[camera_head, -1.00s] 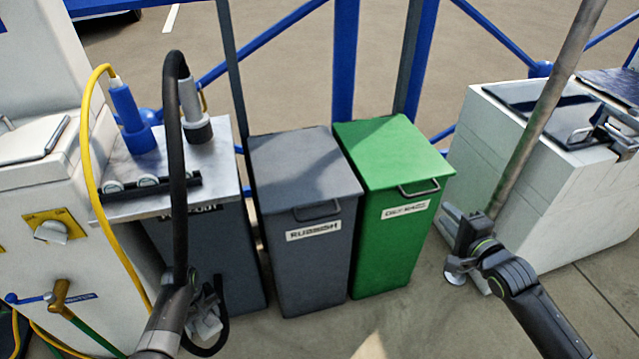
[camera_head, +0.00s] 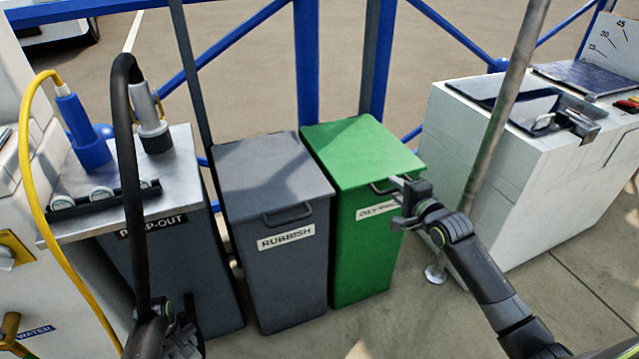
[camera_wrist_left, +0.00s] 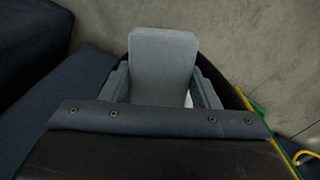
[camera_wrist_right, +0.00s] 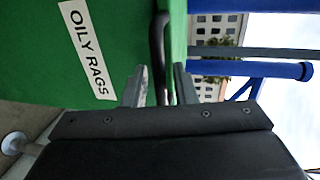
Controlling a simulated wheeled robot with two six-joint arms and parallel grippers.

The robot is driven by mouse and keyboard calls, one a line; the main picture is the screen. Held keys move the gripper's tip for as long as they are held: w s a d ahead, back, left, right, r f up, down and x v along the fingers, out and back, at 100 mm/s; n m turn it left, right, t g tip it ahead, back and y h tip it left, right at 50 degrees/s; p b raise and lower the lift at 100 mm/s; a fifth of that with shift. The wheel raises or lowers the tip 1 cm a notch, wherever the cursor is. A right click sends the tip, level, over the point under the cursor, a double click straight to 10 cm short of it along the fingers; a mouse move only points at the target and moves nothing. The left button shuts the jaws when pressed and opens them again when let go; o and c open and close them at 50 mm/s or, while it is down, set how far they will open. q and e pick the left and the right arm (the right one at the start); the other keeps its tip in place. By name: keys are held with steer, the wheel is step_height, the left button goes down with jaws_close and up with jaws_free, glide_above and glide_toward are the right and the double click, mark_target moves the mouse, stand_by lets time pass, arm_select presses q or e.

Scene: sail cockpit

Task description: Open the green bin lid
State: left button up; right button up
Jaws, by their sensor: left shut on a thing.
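The green bin (camera_head: 350,240) stands upright with its lid (camera_head: 362,150) closed. Its front bears an oily rags label, clear in the right wrist view (camera_wrist_right: 88,48). A dark bar handle (camera_wrist_right: 158,45) is at the lid's front edge. My right gripper (camera_head: 398,190) is at this handle. In the right wrist view its fingers (camera_wrist_right: 158,88) are apart, one on each side of the bar; I cannot tell whether they touch it. My left gripper (camera_head: 180,342), low at the left, is shut on a grey flat-sided thing (camera_wrist_left: 163,65). Its fingers are partly hidden in the head view.
A grey rubbish bin (camera_head: 275,185) stands close left of the green bin. The pump-out cabinet (camera_head: 185,270) with a black hose (camera_head: 127,150) is further left. A slanted metal pole (camera_head: 505,100) and a white counter (camera_head: 510,180) are at the right, near my right arm.

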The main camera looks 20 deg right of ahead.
steer(key=shift+c, duration=0.2)
jaws_close()
arm_select(q)
steer(key=shift+r, duration=0.1)
arm_select(e)
steer(key=shift+r, duration=0.1)
